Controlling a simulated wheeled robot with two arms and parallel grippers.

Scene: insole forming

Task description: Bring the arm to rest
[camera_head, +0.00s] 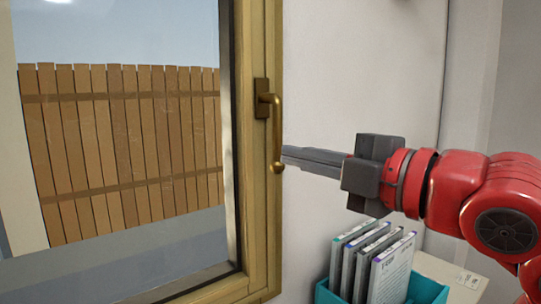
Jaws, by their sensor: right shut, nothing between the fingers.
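My right arm comes in from the right edge, red with a dark grey gripper (290,156). The gripper's long fingers lie together, shut and empty, and point left. In the picture their tips are just right of the brass window handle (276,130); whether they touch it cannot be told from this view. The handle hangs down on the wooden window frame (260,220). My left gripper is not in view.
Below the gripper, a teal box (425,291) holds several upright cases (390,272) with coloured corners. A pale surface (450,277) lies beside it. The white wall (360,60) behind is bare. A wooden fence (130,150) shows through the window.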

